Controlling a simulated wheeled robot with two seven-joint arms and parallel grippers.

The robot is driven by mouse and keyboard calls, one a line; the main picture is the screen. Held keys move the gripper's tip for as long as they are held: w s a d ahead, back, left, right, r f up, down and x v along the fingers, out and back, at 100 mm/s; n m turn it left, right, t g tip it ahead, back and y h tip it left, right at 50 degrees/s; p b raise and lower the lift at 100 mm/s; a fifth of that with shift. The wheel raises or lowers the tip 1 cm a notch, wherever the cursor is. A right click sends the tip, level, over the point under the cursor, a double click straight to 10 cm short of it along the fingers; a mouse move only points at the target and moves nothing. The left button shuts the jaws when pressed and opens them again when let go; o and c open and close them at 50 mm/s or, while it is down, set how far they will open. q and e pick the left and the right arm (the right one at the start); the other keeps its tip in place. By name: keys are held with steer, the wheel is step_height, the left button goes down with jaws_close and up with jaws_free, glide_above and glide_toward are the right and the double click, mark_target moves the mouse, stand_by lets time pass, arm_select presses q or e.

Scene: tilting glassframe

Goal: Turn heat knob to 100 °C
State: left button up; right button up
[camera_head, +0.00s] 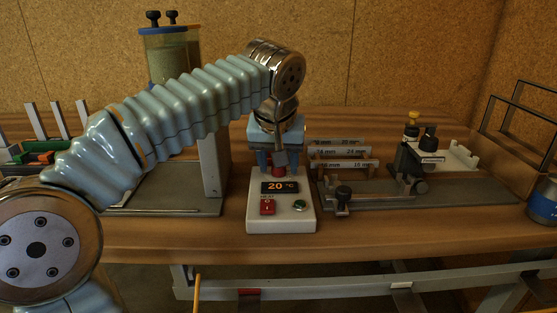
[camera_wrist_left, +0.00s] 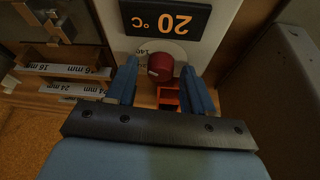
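The heat knob (camera_head: 277,170) is a red round knob on the white heater unit (camera_head: 281,222), behind its display (camera_head: 279,187), which reads 20 °C. My left gripper (camera_head: 277,164) points down at the knob from above. In the left wrist view the red knob (camera_wrist_left: 160,67) sits between the two blue fingertips of my left gripper (camera_wrist_left: 159,68). The fingers are open, with a visible gap on each side of the knob. The knob's dial is partly hidden; a 140 mark shows beside it. My right gripper is in neither view.
A red switch (camera_head: 267,207) and a green button (camera_head: 300,204) sit on the unit's front. Labelled racks (camera_head: 343,165) and a clamp fixture (camera_head: 343,197) stand to the right. A grey post (camera_head: 214,165) stands close on the left, and a blue-rimmed vessel (camera_head: 168,55) behind.

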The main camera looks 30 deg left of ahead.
arm_select(q)
jaws_close()
steer(key=shift+n, duration=0.3)
steer(key=n+y, duration=0.1)
steer(key=n, duration=0.1)
steer(key=n+g, duration=0.1)
steer(key=n, duration=0.1)
steer(key=shift+w+d+n+y, duration=0.1)
steer(key=shift+d+n+y, duration=0.05)
steer(key=shift+n+y, duration=0.2)
steer(key=n+g, duration=0.1)
steer(key=n, duration=0.1)
steer(key=n+g+y, duration=0.1)
steer(key=n, duration=0.2)
steer(key=shift+w+d, duration=0.1)
steer(key=shift+w, duration=0.05)
steer(key=n+g, duration=0.2)
steer(key=n, duration=0.3)
steer(key=shift+w+n, duration=0.15)
steer(key=shift+n, duration=0.2)
steer(key=shift+w+n+g+h, duration=0.1)
steer(key=shift+n+g+h, duration=0.3)
steer(key=shift+n, duration=0.75)
steer(key=shift+n+g+h, duration=0.1)
steer(key=shift+n+g, duration=0.5)
steer(key=shift+n, duration=0.85)
